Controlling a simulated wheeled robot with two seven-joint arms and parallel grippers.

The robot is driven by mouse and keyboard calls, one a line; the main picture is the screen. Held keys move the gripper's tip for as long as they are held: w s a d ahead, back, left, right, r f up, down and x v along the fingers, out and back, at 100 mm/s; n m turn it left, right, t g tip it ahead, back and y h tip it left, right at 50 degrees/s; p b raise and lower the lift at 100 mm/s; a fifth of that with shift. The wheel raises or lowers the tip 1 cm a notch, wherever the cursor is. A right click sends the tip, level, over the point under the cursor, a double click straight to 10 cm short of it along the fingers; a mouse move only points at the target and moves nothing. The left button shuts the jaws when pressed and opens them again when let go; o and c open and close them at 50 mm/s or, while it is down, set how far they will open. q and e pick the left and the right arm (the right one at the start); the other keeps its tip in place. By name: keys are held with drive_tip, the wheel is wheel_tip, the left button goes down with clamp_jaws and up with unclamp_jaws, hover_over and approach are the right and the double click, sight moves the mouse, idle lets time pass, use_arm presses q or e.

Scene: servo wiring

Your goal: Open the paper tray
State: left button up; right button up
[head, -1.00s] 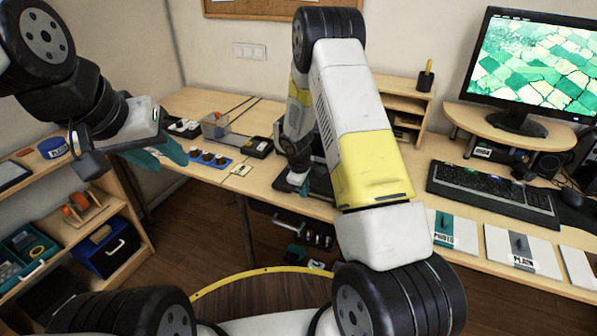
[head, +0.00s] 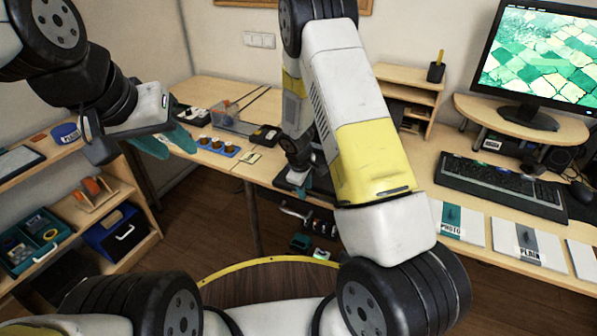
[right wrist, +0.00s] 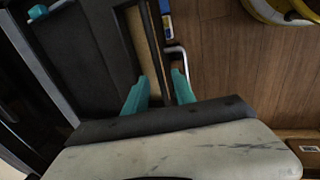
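A dark flat device (head: 292,186) sits at the desk's front edge in the head view, mostly hidden by my right arm; I cannot clearly make out the paper tray. My right gripper (head: 303,181) is low beside it. In the right wrist view its teal fingers (right wrist: 160,91) are apart, near a dark surface (right wrist: 95,65), a beige strip and a pale bent handle (right wrist: 183,54). The handle's lower end reaches close to the right finger; I cannot tell whether they touch. My left gripper (head: 166,143) is open and empty, in the air left of the desk.
Below the desk is an open compartment with small items (head: 308,222). A shelf (head: 150,236) with bins stands at the left. Keyboard (head: 497,183), monitor (head: 537,60) and labelled folders (head: 527,248) occupy the right desk. Wooden floor (head: 210,227) is clear between shelf and desk.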

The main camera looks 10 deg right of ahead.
drive_tip(key=v, duration=0.7)
drive_tip(key=shift+r, duration=0.35)
drive_tip(key=shift+s, duration=0.1)
drive_tip(key=s+d+r+m+t+y, duration=0.1)
drive_tip(key=s+d+r+m, duration=0.3)
drive_tip(key=r, duration=0.6)
drive_tip(key=s+a+r+m+t+y, duration=0.15)
drive_tip(key=s+r, duration=0.35)
drive_tip(key=r, duration=0.6)
drive_tip(key=s+r+m, duration=0.2)
drive_tip(key=s+r, duration=0.2)
drive_tip(key=s, duration=0.4)
drive_tip(key=s+r+m+t+y, duration=0.1)
drive_tip(key=s+r+m, duration=0.2)
drive_tip(key=s+r, duration=0.2)
drive_tip(key=s, duration=0.3)
drive_tip(key=shift+s+r, duration=0.25)
drive_tip(key=shift+s, duration=0.15)
